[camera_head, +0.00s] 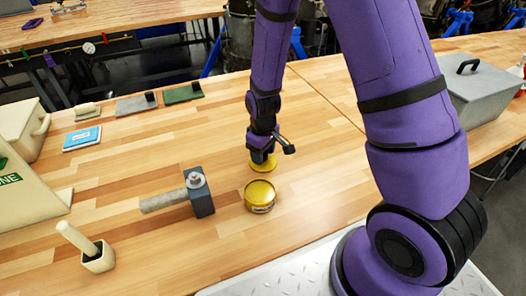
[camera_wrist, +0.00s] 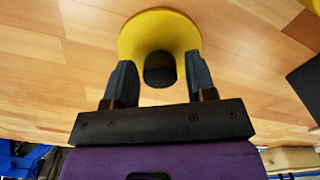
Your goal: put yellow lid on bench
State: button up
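The yellow lid (camera_head: 264,166) is at the bench surface, just behind the yellow tin (camera_head: 260,196); I cannot tell whether it touches the wood. In the wrist view the lid (camera_wrist: 160,25) is a yellow disc with a dark round knob (camera_wrist: 160,70). My gripper (camera_head: 261,156) points down over the lid and hides part of it. In the wrist view my gripper's fingers (camera_wrist: 160,80) stand apart on either side of the knob, with a visible gap on each side. The wooden bench (camera_head: 310,185) lies under the lid and tin.
A dark block with a grey cylinder (camera_head: 165,200) lies left of the tin. A beige holder with a handle (camera_head: 98,257) stands front left. A blue box (camera_head: 82,138) and dark flat tools (camera_head: 184,94) are further back. A grey lidded case (camera_head: 480,95) stands right. Bench right of the tin is clear.

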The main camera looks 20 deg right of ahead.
jog(key=shift+o, duration=1)
jog(key=shift+o, duration=0.4)
jog(key=shift+r, duration=0.1)
jog(key=shift+r, duration=3.45)
